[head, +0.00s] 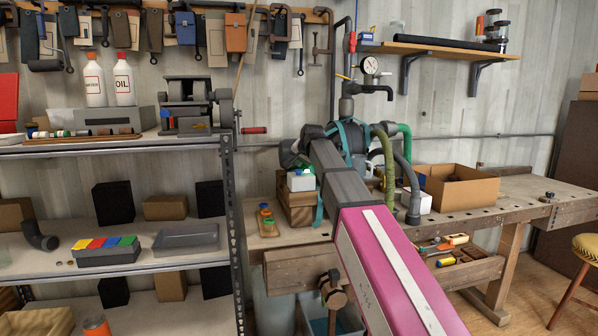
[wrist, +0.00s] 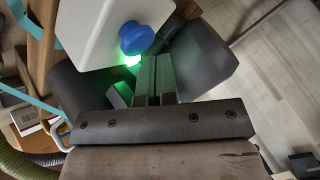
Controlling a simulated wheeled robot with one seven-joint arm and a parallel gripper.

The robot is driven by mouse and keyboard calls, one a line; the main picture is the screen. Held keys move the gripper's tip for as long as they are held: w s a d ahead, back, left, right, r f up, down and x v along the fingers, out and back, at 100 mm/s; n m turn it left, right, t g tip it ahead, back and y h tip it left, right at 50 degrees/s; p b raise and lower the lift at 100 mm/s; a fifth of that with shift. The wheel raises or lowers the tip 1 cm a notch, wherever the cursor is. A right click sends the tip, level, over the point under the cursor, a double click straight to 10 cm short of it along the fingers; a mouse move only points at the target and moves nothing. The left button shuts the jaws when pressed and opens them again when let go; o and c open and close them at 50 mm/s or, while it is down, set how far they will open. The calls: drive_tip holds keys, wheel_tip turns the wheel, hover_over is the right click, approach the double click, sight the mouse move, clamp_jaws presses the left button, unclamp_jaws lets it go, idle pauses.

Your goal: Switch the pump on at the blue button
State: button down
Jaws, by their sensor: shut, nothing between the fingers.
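The blue button (wrist: 136,38) is a round knob on the face of a white switch box (wrist: 98,32) at the top of the wrist view. A green light (wrist: 131,60) glows beside it. My gripper (wrist: 157,62) is shut and empty, its fingertips just below and right of the button. I cannot tell whether they touch the box. In the head view the white box (head: 301,182) stands on a wooden block on the workbench, left of my arm. The pump (head: 352,137) is behind my arm, partly hidden by it.
A cardboard box (head: 458,188) and a small white box (head: 417,202) stand right of the pump. Hoses (head: 387,165) hang close to my arm. Shelves (head: 180,259) with bottles and trays fill the left. An open drawer (head: 470,275) holds tools. A stool (head: 586,248) stands far right.

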drive_tip(key=shift+r, duration=0.1)
drive_tip(key=shift+r, duration=2.95)
